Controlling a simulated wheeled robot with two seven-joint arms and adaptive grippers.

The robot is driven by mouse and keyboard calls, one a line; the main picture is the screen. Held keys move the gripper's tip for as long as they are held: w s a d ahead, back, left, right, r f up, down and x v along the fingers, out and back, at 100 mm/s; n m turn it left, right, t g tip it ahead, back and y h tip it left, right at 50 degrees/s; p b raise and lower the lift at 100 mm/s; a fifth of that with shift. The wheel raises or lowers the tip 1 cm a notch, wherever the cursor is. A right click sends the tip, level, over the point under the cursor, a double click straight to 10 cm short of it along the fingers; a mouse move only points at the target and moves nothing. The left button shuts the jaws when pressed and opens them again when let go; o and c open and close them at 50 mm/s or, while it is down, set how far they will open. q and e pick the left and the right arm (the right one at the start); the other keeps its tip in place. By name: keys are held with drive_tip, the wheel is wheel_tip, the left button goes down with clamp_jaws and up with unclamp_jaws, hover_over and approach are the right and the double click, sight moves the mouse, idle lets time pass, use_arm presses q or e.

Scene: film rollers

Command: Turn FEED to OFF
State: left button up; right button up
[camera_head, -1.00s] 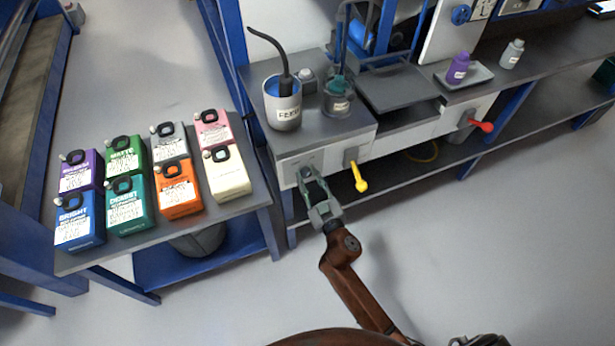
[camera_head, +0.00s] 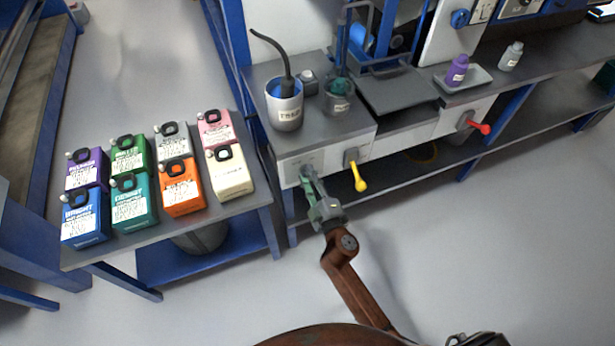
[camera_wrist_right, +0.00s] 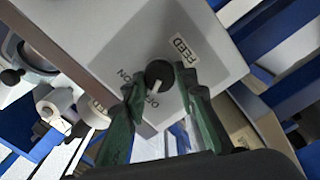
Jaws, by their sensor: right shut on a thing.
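The FEED knob (camera_wrist_right: 158,74) is a round dark dial with a pale pointer mark on the grey panel, in the right wrist view. Its FEED label (camera_wrist_right: 184,52) is beside it, with ON and OFF printed around it. The pale mark points toward OFF. My right gripper (camera_wrist_right: 160,78) is shut on the knob, one green finger on each side. In the head view my right gripper (camera_head: 308,176) is at the left part of the white bench front (camera_head: 326,160), where its fingers hide the knob. My left gripper is not in view.
A yellow lever (camera_head: 358,178) sticks out just right of the gripper, and a red lever (camera_head: 480,126) is farther right. A labelled cup (camera_head: 285,112) stands on the bench above. Several coloured cartons fill the side table (camera_head: 165,232) at left. The floor in front is clear.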

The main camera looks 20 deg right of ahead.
drive_tip(key=shift+a+n, duration=0.1)
drive_tip(key=shift+n, duration=0.4)
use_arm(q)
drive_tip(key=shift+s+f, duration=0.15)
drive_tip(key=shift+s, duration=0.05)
use_arm(e)
drive_tip(key=o, duration=0.8)
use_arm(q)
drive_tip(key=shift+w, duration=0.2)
use_arm(e)
drive_tip(key=o, duration=0.4)
drive_tip(key=shift+c, duration=0.2)
drive_tip(key=shift+s, duration=0.1)
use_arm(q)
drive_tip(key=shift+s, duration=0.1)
use_arm(e)
drive_tip(key=s, duration=1.1)
drive_tip(key=shift+s+d, duration=0.25)
drive_tip(key=shift+s, duration=0.15)
